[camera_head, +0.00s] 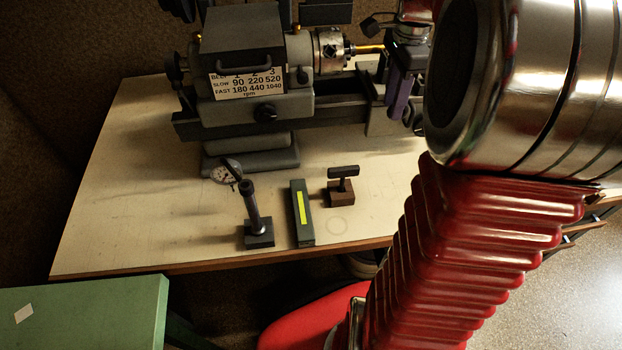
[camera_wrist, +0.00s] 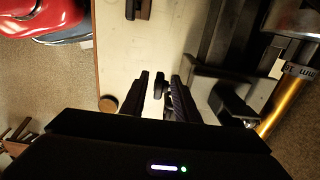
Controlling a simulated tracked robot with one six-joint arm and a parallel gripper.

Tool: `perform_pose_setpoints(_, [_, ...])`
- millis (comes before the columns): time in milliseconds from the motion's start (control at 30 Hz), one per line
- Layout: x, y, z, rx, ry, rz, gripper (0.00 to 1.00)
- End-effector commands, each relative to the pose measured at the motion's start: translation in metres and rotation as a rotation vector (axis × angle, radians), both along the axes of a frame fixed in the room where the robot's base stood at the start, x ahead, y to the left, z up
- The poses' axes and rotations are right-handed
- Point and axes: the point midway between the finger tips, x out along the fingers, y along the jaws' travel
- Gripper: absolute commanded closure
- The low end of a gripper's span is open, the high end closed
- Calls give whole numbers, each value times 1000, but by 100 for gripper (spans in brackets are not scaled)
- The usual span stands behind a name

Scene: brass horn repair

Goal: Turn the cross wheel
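In the wrist view my gripper (camera_wrist: 159,92) has its two dark fingers apart over the pale bench top. A small dark part (camera_wrist: 158,84) shows in the gap between them; it may be the cross wheel or its handle, but I cannot tell, nor whether the fingers touch it. The lathe (camera_head: 255,70) stands on the bench in the head view. Its carriage area (camera_head: 388,112) is at the right end, partly covered by my arm. I cannot make out the full cross wheel in either view.
A dial gauge stand (camera_head: 258,232), a level with a yellow strip (camera_head: 302,214) and a T-shaped tool on a brown block (camera_head: 340,190) stand at the bench front. A brass tube (camera_wrist: 285,103) lies right of the fingers. A round brown piece (camera_wrist: 108,104) is to the left.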

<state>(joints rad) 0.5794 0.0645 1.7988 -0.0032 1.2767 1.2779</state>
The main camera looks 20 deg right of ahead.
Motion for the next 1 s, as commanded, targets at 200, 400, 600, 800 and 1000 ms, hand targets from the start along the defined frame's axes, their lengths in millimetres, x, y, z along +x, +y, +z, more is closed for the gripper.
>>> perform_pose_setpoints(200, [1, 0, 32, 0, -3, 0, 72])
perform_pose_setpoints(400, [0, 0, 60, 1, -2, 0, 72])
perform_pose_setpoints(600, [0, 0, 87, 1, -2, 0, 72])
perform_pose_setpoints(800, [0, 0, 107, 3, -2, 0, 72])
perform_pose_setpoints(1000, [0, 1, 123, 3, -2, 1, 72])
